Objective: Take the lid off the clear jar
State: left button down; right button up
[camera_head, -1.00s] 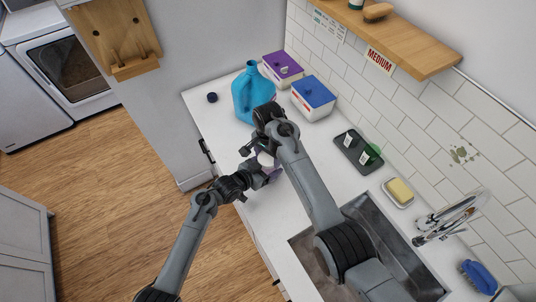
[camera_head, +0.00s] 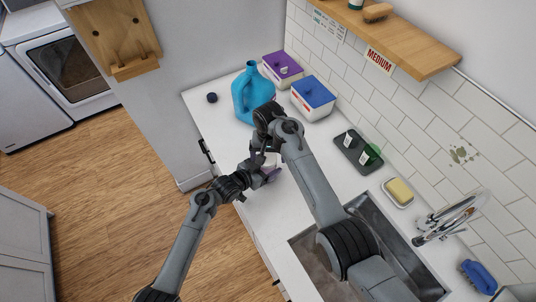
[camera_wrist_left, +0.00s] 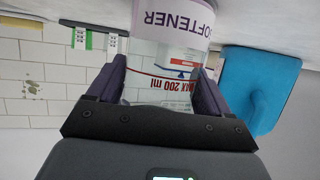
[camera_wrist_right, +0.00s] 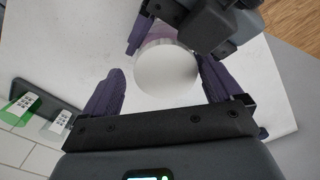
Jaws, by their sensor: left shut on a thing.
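The clear jar (camera_wrist_left: 165,60) carries a purple-and-white SOFTENER label and a red MAX 200 ml mark; in the left wrist view it appears upside down. My left gripper (camera_wrist_left: 155,88) is shut on the jar, with one finger on each side. The white round lid (camera_wrist_right: 166,72) is on top of the jar in the right wrist view. My right gripper (camera_wrist_right: 163,88) is open above the lid, its fingers apart on either side of it. In the head view my right wrist and gripper (camera_head: 263,154) hide most of the lid and jar.
A blue jug (camera_head: 252,95) stands behind the jar. Tubs with purple (camera_head: 282,66) and blue (camera_head: 313,92) lids stand near the tiled wall. A dark tray (camera_head: 358,152), a soap dish (camera_head: 397,192) and the sink (camera_head: 385,235) are to the right.

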pick_arm(q)
jog(key=shift+s+d, duration=0.1)
jog(key=shift+d, duration=0.1)
pick_arm(e)
jog(key=shift+a, duration=0.2)
jog(key=shift+r, duration=0.25)
notch_tip(320, 180, up, 3)
jog(key=shift+f, duration=0.1)
jog(key=shift+r, duration=0.6)
pick_arm(q)
jog(key=shift+a, duration=0.1)
pick_arm(e)
jog(key=shift+d, duration=0.1)
pick_arm(q)
grip_release()
